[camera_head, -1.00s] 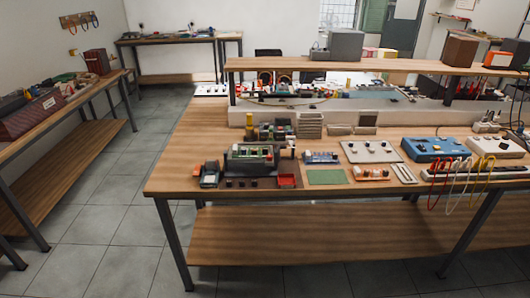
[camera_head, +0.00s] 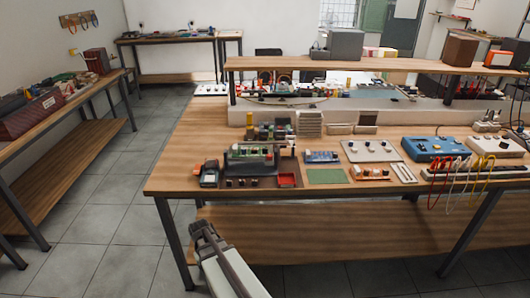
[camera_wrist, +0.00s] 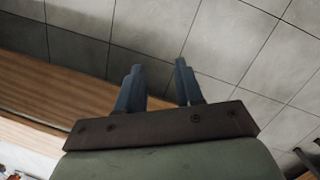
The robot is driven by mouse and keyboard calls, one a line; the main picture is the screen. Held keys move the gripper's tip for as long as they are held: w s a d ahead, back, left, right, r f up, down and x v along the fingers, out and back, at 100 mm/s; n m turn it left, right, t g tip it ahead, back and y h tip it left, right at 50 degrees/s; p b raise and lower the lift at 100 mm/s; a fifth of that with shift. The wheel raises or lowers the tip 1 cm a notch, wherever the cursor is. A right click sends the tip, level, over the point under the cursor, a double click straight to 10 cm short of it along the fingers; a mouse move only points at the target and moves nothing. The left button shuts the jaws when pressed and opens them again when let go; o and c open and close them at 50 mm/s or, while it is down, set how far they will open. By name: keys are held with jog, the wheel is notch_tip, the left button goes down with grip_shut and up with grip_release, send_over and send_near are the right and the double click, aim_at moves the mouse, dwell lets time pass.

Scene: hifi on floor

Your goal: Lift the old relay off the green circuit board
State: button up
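The green circuit board (camera_head: 240,154) sits in a dark holder near the front left of the main workbench in the head view. Small parts stand on it, some pale; they are too small to tell which is the old relay. My gripper (camera_head: 203,230) is in front of the bench's front edge, lower than the bench top and well apart from the board. In the wrist view my gripper (camera_wrist: 157,72) has its two fingers apart with nothing between them. That view shows floor tiles and a wooden surface, not the board.
Small dark blocks (camera_head: 241,183) and a red tray (camera_head: 287,180) lie before the holder. A green mat (camera_head: 327,176) and a blue module (camera_head: 321,157) are to the right. The bench's front edge (camera_head: 350,191) lies between my gripper and the board.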

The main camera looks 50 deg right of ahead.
jog(key=w+d+r+m+t, duration=0.1)
jog(key=w+d+r, duration=0.1)
jog(key=d+r, duration=0.3)
jog(key=w+d+r+t+h, duration=0.1)
jog(key=w+d+r, duration=0.2)
jog(key=d+r, duration=0.3)
jog(key=w+d+r+m, duration=0.1)
jog(key=d+r, duration=0.4)
jog(key=r, duration=0.5)
jog(key=shift+w+d+r+m+t, duration=0.15)
jog(key=shift+w+d+r+t, duration=0.05)
jog(key=shift+w, duration=0.2)
jog(key=shift+w+d+r+m+t, duration=0.15)
jog(key=shift+w+r+t, duration=0.05)
jog(key=shift+w, duration=0.15)
jog(key=m+t+h, duration=0.2)
jog(key=m+t, duration=0.1)
send_near(265, 148)
jog(key=shift+x, duration=4.35)
jog(key=shift+c, duration=0.2)
grip_shut()
